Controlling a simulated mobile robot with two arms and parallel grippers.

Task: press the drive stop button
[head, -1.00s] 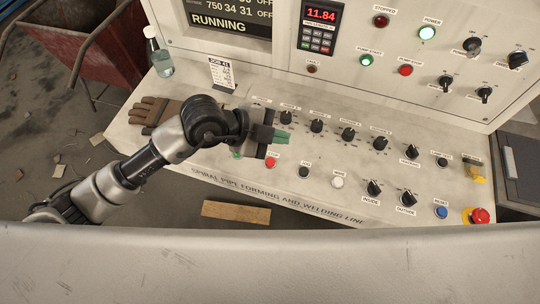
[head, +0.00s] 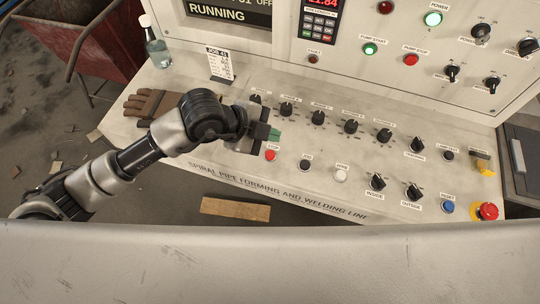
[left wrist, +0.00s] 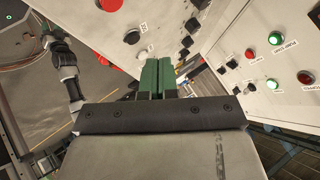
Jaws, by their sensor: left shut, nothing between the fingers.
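The drive stop button is a red button (head: 271,155) labelled STOP near the front edge of the console's sloping desk. My left gripper (head: 274,134), with green fingertips, is shut and empty just above and behind that button in the head view. A gap shows between them in the picture; its height above the desk is hard to judge. In the left wrist view the shut green fingers (left wrist: 157,78) point along the desk. My right gripper is out of view.
Black knobs (head: 351,125) stand in a row right of my gripper. A red emergency stop (head: 487,211) is at the desk's right end. The display (head: 230,12) reads RUNNING.

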